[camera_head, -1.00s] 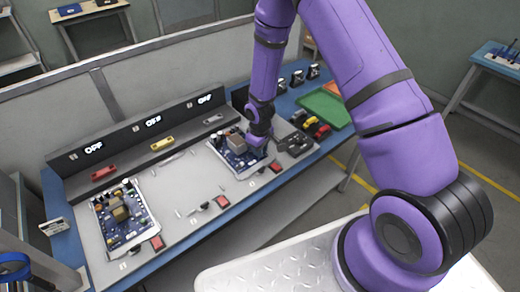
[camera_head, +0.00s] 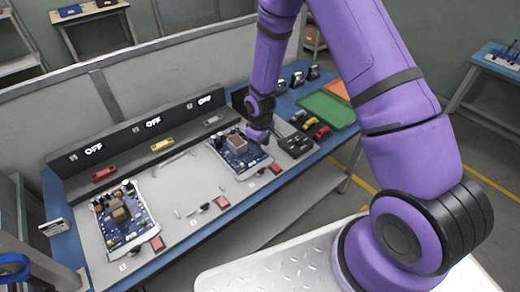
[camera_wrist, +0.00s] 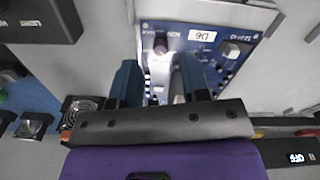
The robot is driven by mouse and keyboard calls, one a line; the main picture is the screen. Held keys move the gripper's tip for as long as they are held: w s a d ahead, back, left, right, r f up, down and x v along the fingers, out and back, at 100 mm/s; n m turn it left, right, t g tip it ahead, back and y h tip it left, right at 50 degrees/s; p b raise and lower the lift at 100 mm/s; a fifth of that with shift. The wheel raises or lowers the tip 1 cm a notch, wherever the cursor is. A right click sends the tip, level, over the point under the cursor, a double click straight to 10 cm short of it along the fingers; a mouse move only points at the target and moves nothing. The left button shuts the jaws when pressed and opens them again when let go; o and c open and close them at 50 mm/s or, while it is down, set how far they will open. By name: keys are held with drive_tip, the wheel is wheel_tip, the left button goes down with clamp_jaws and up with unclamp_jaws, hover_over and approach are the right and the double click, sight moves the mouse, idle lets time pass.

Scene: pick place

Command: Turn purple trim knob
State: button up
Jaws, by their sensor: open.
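The purple trim knob (camera_wrist: 161,45) stands on a blue circuit board (camera_wrist: 185,38) in the wrist view, near the board's left edge. My gripper (camera_wrist: 158,68) is open, with its two blue-grey fingers apart and nothing between them. The knob lies just beyond the fingertips, roughly in line with the gap; contact is not visible. In the head view my gripper (camera_head: 258,136) is over the right-hand circuit board (camera_head: 234,160), near its right edge. The knob cannot be made out there.
A second circuit board (camera_head: 122,218) lies at the left of the bench. Displays reading OFF (camera_head: 94,148) line the back ledge. Red buttons (camera_head: 222,202) sit along the front. A black block (camera_head: 296,145) and green tray (camera_head: 326,110) stand to the right.

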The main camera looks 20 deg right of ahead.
wheel_tip(320, 180, up, 8)
idle(0.4)
idle(0.3)
drive_tip(key=s+d+r+m+t, duration=0.1)
drive_tip(key=s+d+r, duration=0.15)
drive_tip(key=r, duration=0.65)
drive_tip(key=s+d+r+m+t, duration=0.1)
drive_tip(key=s+r, duration=0.3)
drive_tip(key=r, duration=0.5)
drive_tip(key=s+d+r+m+t, duration=0.1)
drive_tip(key=s+r, duration=0.2)
drive_tip(key=r, duration=0.5)
drive_tip(key=s+d+r+m+t, duration=0.1)
drive_tip(key=s+r, duration=0.5)
drive_tip(key=s, duration=0.4)
drive_tip(key=s+d+r+m+t, duration=0.1)
drive_tip(key=s+r, duration=0.4)
drive_tip(key=s, duration=0.5)
drive_tip(key=shift+d+r+m, duration=0.2)
drive_tip(key=shift+r+m, duration=0.15)
drive_tip(key=shift+m, duration=0.45)
drive_tip(key=shift+w, duration=0.2)
drive_tip(key=shift+c, duration=0.6)
